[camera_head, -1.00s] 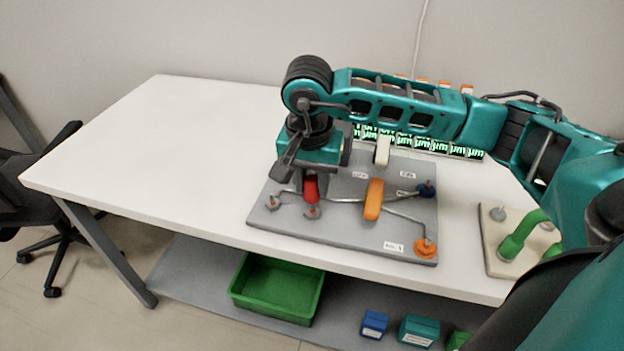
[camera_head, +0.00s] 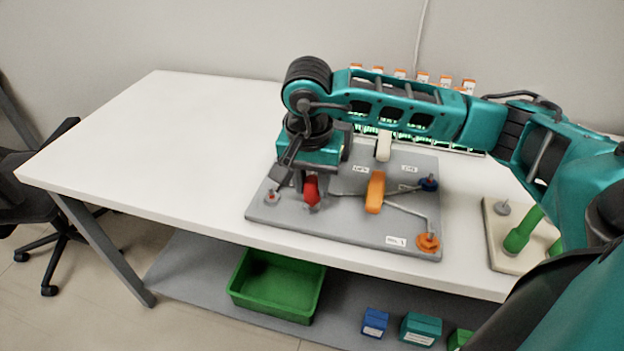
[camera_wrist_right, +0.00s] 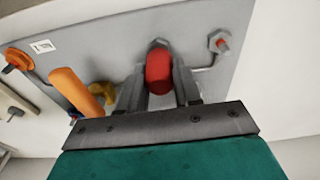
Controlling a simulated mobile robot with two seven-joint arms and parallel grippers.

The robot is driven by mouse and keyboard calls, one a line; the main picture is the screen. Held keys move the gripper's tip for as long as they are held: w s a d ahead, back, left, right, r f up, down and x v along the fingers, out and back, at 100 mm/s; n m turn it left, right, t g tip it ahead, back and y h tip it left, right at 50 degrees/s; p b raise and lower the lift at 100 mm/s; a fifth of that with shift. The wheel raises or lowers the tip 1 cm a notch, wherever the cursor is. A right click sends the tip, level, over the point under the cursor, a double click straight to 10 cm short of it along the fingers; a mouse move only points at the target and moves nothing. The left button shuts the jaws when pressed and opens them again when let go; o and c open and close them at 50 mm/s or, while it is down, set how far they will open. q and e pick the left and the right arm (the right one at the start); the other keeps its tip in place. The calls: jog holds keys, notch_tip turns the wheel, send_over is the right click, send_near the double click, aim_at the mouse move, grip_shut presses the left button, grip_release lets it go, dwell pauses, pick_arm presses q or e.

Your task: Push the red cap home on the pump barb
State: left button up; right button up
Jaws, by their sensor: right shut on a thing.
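The red cap (camera_head: 311,189) is between the fingers of my right gripper (camera_head: 305,183), which is shut on it. In the right wrist view the red cap (camera_wrist_right: 159,74) fills the space between the dark fingers of the gripper (camera_wrist_right: 159,86). A grey fitting (camera_head: 312,208) shows just below the cap, and its hex base (camera_wrist_right: 158,44) shows just past the cap's end in the wrist view. The cap covers the fitting's tip, so how far it sits on is hidden. A second grey fitting with a red tip (camera_head: 271,197) stands to the left. My left gripper is out of view.
A cream block with green pipe stands at right. The table's left side is clear. A green bin (camera_head: 277,287) sits below.

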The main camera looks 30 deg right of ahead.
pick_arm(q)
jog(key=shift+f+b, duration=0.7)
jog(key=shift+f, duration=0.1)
pick_arm(e)
jog(key=shift+f, duration=0.85)
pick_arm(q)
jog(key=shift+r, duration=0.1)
pick_arm(e)
jog(key=o, duration=1.1)
jog(key=shift+r, duration=0.1)
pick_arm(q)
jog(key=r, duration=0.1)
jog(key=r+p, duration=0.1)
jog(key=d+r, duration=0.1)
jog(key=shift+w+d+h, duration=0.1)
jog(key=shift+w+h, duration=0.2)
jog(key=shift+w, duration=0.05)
pick_arm(e)
notch_tip(320, 180, up, 13)
jog(key=s+a, duration=0.1)
jog(key=shift+a, duration=0.1)
